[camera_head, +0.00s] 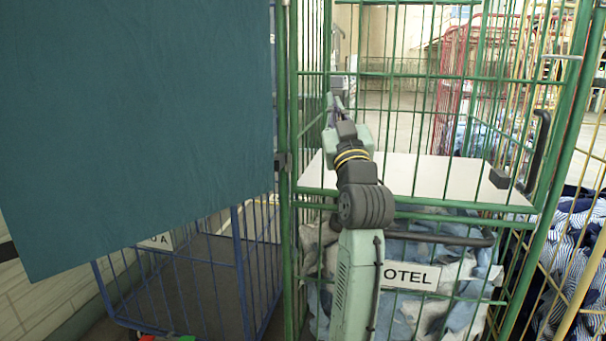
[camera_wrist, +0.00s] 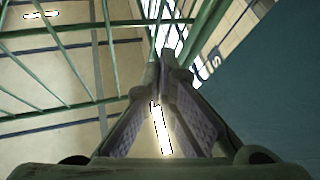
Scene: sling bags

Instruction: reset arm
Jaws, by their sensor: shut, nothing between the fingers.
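My gripper (camera_head: 335,98) is at the raised end of my arm in the head view, in front of the bars of a green wire cage (camera_head: 292,120). In the wrist view my gripper (camera_wrist: 164,62) shows its two fingers meeting at the tips, with a narrow gap lower down between them. It is shut and holds nothing. The tips point towards green bars. I cannot tell whether they touch the bars.
A large teal sheet (camera_head: 135,120) fills the left, close to my arm. The green cage has a white shelf (camera_head: 410,178), cloth below and an "OTEL" sign (camera_head: 409,275). A blue cage (camera_head: 190,280) is low left. A yellow cage with striped cloth (camera_head: 575,240) stands right.

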